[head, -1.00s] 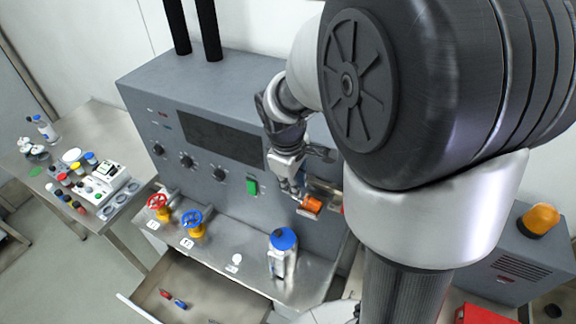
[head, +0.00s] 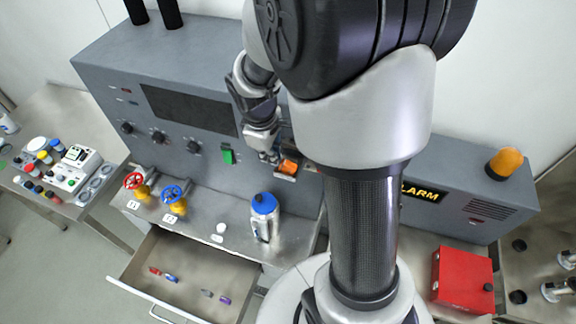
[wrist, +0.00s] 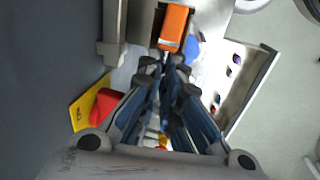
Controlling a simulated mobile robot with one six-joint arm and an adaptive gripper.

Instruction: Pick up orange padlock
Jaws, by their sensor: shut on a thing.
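The orange padlock (head: 288,167) is at the lower right of the grey control panel's front in the head view. My gripper (head: 272,156) is just left of it, touching or almost touching it. In the wrist view the orange padlock (wrist: 174,26) is just beyond the tips of my gripper (wrist: 168,66). The blue-grey fingers are closed together on the padlock. The exact contact is hidden between the fingertips, and I cannot make out the shackle.
Red (head: 135,182) and blue (head: 173,195) valve wheels are to the left. An open drawer (head: 190,285) with small items juts out beneath. A red box (head: 462,279) is at the right.

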